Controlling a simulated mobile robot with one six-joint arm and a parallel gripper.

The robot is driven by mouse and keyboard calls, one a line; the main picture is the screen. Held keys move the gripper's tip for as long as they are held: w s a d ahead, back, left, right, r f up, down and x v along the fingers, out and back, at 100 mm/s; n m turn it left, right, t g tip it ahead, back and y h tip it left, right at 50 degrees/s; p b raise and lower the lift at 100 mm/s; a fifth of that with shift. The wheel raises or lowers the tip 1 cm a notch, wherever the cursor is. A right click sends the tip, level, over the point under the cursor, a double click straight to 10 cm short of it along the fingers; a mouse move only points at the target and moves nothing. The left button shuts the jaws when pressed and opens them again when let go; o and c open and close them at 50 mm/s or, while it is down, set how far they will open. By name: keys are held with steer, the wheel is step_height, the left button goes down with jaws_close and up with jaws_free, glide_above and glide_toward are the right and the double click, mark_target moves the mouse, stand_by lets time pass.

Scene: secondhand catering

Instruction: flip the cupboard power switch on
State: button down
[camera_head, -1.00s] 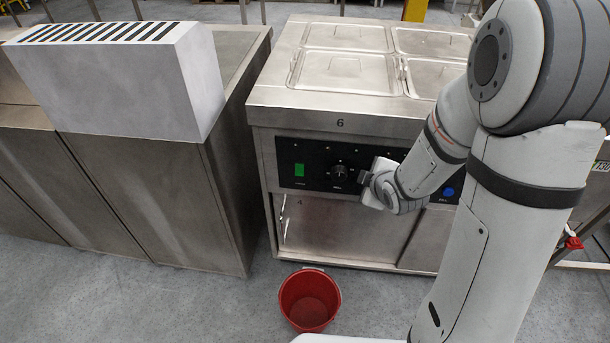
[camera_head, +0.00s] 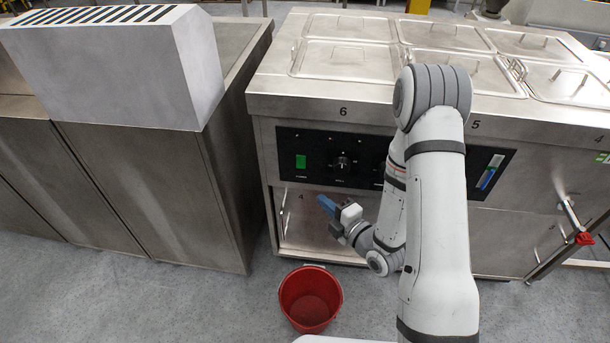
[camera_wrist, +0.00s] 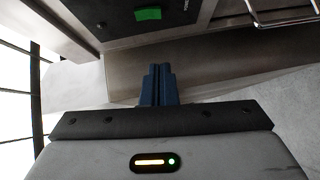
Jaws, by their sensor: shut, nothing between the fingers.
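The green rocker switch (camera_head: 300,161) sits at the left end of the black control panel (camera_head: 320,172) on the front of the steel cupboard. It also shows in the wrist view (camera_wrist: 148,14), near the top. A small label below it is too small to read. My gripper (camera_head: 322,200) is in front of the lower cupboard door, below and a little right of the switch, apart from it. Its blue fingers are together and empty, and they show in the wrist view (camera_wrist: 158,70). Which way the switch is tipped cannot be told.
A black round knob (camera_head: 341,163) is right of the switch. A vertical door handle (camera_head: 285,212) stands out at the left. A red bucket (camera_head: 310,299) stands on the floor. A white vented box (camera_head: 125,65) rests on the left counter.

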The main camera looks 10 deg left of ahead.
steer(key=shift+f, duration=0.1)
steer(key=b+x, duration=0.2)
steer(key=b, duration=0.5)
steer(key=shift+d+f+b, duration=0.1)
steer(key=shift+f+b, duration=0.1)
steer(key=shift+b, duration=0.2)
steer(key=b, duration=0.3)
steer(key=shift+w+a, duration=0.15)
steer(key=shift+a, duration=0.1)
glide_toward(297, 168)
steer(key=x, duration=0.5)
steer(key=shift+w+a+r, duration=0.15)
steer(key=shift+w+a, duration=0.15)
